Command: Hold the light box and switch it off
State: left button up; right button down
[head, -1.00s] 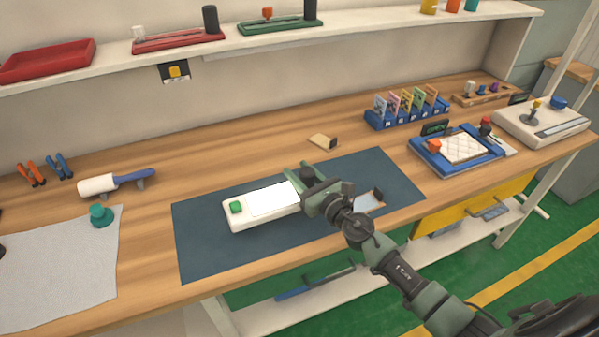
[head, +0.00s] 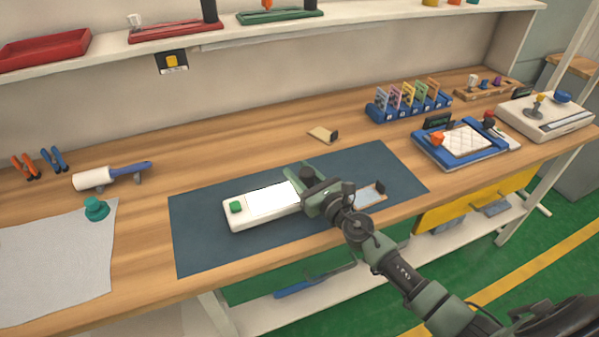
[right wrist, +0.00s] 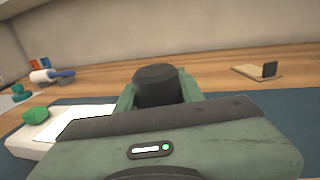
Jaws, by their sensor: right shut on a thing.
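The light box (head: 270,199) is a long white block with a bright lit panel on top. It lies on the dark blue mat (head: 210,246). A green button (head: 236,207) sits at its left end; it also shows in the right wrist view (right wrist: 36,115). My right gripper (head: 314,190) is shut on the right end of the light box, at or around a dark round knob (right wrist: 156,86). The gripper body hides that end of the box. My left gripper is not in view.
A small wooden block piece (head: 323,134) lies behind the mat. A blue-handled roller (head: 112,177) and a teal knob (head: 96,209) on a grey cloth (head: 50,262) are at left. A blue frame (head: 465,146) and a joystick box (head: 545,117) stand at right.

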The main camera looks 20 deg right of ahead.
jog(key=shift+f+b, duration=0.85)
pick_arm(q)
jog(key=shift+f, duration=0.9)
pick_arm(e)
jog(key=shift+r, duration=0.1)
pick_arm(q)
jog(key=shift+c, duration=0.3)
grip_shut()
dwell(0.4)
